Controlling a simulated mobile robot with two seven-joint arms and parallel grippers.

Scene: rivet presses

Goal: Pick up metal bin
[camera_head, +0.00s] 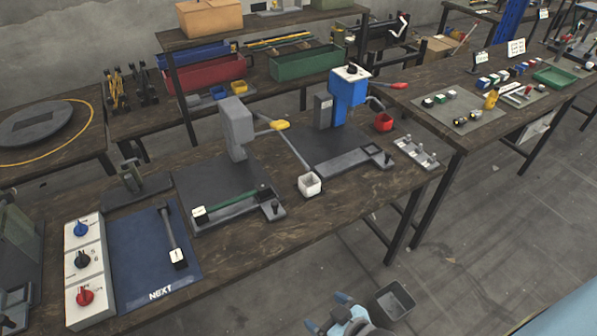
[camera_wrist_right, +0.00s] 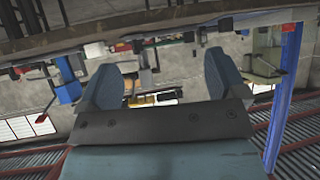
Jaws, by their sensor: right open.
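A dark grey open bin (camera_head: 394,301), which looks like the metal bin, sits low in front of the workbench at the bottom of the head view. It looks empty. My right gripper (camera_head: 329,312) is just left of it at the bottom edge, apart from the bin as far as I can see. In the right wrist view its two blue-grey fingers (camera_wrist_right: 162,80) stand wide apart with nothing between them. I cannot make out the bin in the wrist view. My left gripper is not in view.
The floor to the right is clear.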

